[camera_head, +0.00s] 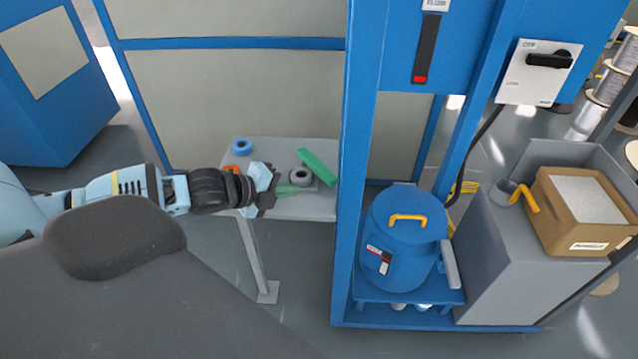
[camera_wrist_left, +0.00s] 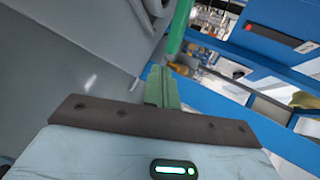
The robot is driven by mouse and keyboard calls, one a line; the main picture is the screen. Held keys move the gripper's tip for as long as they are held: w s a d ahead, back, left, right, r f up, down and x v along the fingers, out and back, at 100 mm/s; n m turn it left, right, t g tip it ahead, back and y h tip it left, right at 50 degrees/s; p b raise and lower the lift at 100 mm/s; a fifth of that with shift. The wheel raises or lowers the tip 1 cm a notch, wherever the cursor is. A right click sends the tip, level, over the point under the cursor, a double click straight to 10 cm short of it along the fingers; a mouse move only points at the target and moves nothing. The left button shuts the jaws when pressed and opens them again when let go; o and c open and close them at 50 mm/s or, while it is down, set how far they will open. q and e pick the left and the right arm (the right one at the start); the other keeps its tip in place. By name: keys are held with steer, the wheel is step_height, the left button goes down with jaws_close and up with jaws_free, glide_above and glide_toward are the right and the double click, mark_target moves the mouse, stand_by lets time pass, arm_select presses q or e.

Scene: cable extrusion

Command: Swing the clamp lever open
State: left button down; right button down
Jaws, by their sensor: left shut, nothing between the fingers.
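A green bar (camera_head: 316,166) lies at a slant on a small grey table, beside a grey ring-shaped part (camera_head: 301,177). It may be the clamp lever; I cannot be sure. A green strip (camera_wrist_left: 179,26) at the top of the left wrist view looks like the same bar. My left gripper (camera_head: 289,190) is at the table, just in front of the grey part and left of the green bar's near end. Its green fingers (camera_wrist_left: 161,88) are shut with nothing between them. I cannot tell whether they touch anything. My right gripper is out of view.
The small grey table (camera_head: 315,208) also carries a blue ring (camera_head: 242,146) and an orange part (camera_head: 236,169). A blue post (camera_head: 352,140) stands at its right edge. Further right are a blue canister (camera_head: 402,240) and a cardboard box (camera_head: 580,215).

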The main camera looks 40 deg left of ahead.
arm_select(q)
glide_toward(328, 182)
steer(key=x, duration=0.5)
steer(key=shift+s+f, duration=0.2)
steer(key=shift+f, duration=0.1)
steer(key=shift+w+d, duration=0.1)
steer(key=shift+w, duration=0.5)
steer(key=shift+w+f, duration=0.1)
steer(key=shift+w, duration=0.05)
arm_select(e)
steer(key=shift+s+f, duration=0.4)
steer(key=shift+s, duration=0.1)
arm_select(q)
steer(key=shift+d, duration=0.1)
